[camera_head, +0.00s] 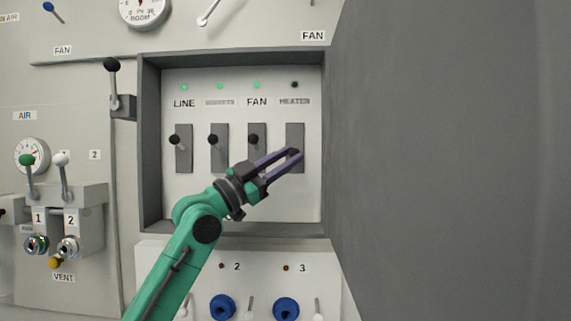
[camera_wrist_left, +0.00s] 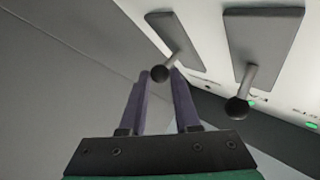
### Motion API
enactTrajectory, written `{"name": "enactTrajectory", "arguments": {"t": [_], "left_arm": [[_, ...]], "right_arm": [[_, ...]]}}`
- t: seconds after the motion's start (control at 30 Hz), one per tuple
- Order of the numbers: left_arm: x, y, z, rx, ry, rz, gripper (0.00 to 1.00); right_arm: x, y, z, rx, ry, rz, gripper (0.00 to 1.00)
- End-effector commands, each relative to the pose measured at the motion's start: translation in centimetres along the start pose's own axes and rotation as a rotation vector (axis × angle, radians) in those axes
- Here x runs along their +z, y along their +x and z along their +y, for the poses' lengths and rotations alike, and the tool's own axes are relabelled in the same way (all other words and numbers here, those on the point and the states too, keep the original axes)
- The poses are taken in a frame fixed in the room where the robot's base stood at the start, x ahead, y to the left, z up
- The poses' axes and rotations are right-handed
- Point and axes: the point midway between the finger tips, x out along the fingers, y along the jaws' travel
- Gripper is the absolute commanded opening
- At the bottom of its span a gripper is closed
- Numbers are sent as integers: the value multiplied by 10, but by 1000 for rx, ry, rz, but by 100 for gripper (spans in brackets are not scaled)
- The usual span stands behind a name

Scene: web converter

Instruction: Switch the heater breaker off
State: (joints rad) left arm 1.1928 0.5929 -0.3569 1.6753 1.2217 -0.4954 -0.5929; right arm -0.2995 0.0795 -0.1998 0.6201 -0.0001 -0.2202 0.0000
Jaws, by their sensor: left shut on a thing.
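The heater breaker (camera_head: 295,132) is the rightmost of the breakers in the recessed panel, a dark grey upright plate under the HEATER label. The small light above it is dark. My left gripper (camera_head: 294,154) reaches up from below with its fingertips at the lower half of this plate. In the left wrist view the heater lever's black ball knob (camera_wrist_left: 160,74) sits between the two purple fingers (camera_wrist_left: 161,84), which are shut on it. The fingers mostly hide this knob in the head view. My right gripper is not in view.
The FAN breaker knob (camera_head: 253,139) stands just left of my fingers; it also shows in the left wrist view (camera_wrist_left: 238,107). Two more breakers are further left, with green lights above. A large grey door (camera_head: 450,160) closes off the right side.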

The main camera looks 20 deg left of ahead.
Motion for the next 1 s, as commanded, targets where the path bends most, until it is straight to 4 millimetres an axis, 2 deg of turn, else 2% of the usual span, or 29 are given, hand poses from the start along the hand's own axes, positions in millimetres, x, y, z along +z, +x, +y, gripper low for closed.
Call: {"name": "enactTrajectory", "arguments": {"t": [0.03, 0.3, 0.83, 0.87, 0.9, 0.93, 1.0], "left_arm": [[4, -2, 2, -2, 18, 21, 0], [8, -3, 2, -2, 97, 98, 0], [8, -2, 1, -1, 123, 118, 0], [8, -2, 1, -1, 123, 118, 34], [8, -2, 1, -1, 123, 118, 50], [8, -2, 1, 0, 123, 118, 60], [8, -2, 1, 0, 122, 117, 60]], "right_arm": [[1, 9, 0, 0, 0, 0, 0], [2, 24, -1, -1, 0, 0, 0], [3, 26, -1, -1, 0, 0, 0], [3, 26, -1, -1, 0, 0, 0], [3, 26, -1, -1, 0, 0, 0], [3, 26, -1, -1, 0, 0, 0], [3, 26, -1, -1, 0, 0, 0]]}}
